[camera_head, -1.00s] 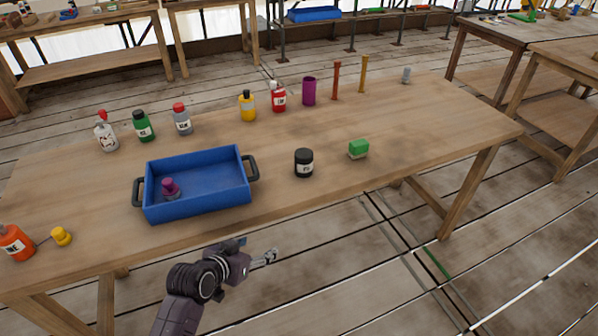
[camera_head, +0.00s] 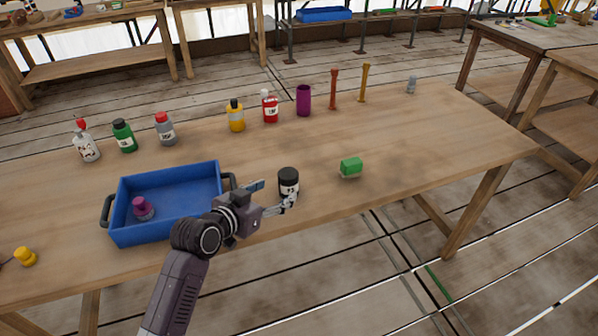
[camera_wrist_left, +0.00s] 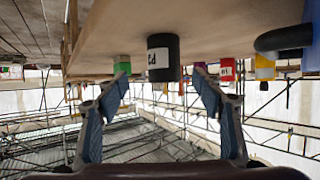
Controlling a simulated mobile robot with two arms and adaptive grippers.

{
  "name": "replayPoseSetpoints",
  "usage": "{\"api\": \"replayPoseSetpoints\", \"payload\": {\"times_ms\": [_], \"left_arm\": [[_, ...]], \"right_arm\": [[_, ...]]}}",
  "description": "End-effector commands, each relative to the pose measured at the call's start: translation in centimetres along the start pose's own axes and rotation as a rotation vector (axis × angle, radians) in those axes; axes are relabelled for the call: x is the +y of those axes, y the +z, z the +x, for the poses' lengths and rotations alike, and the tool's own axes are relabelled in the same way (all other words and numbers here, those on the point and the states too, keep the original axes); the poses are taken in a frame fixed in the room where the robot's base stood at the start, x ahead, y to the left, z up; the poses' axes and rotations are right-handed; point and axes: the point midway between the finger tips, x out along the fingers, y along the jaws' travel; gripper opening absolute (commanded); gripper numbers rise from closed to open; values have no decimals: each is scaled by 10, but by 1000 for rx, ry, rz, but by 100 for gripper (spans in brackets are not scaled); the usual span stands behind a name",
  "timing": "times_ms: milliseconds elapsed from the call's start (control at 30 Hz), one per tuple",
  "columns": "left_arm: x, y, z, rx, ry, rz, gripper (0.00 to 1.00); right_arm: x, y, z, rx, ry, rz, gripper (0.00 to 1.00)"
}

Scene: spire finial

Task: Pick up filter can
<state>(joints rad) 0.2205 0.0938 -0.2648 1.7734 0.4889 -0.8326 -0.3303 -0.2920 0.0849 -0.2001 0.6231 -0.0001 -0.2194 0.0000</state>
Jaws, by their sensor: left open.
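The filter can appears to be the black cylinder with a white label (camera_head: 289,181), standing upright near the table's front edge. In the left wrist view, which looks upside down, the can (camera_wrist_left: 162,58) lies ahead of the fingertips and between their lines. My left gripper (camera_head: 274,195) is open at the can's near left side, with one finger partly overlapping the can's lower front. The left wrist view shows both fingers (camera_wrist_left: 160,84) spread with nothing between them. Contact with the can cannot be made out. My right gripper is not in view.
A blue tray (camera_head: 122,228) holding a purple-topped item (camera_head: 142,208) stands left of the can, close to my left arm. Several bottles, a purple cup (camera_head: 303,100) and two thin posts line the back. The table's right part is mostly clear.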

Motion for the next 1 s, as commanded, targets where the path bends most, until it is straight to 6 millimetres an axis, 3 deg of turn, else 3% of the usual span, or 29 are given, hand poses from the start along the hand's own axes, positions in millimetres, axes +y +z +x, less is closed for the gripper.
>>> {"api": "replayPoseSetpoints", "payload": {"times_ms": [267, 533, 800, 1000], "left_arm": [[-2, -6, 22, 11, 1, 2, 62], [-4, -8, 38, 11, 0, 2, 62], [-7, -9, 70, 11, 0, 0, 62], [-8, -9, 80, 11, -1, 2, 62]], "right_arm": [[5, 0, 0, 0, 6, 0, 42], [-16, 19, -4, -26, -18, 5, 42], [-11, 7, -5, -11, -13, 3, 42], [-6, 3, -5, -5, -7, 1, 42]]}}
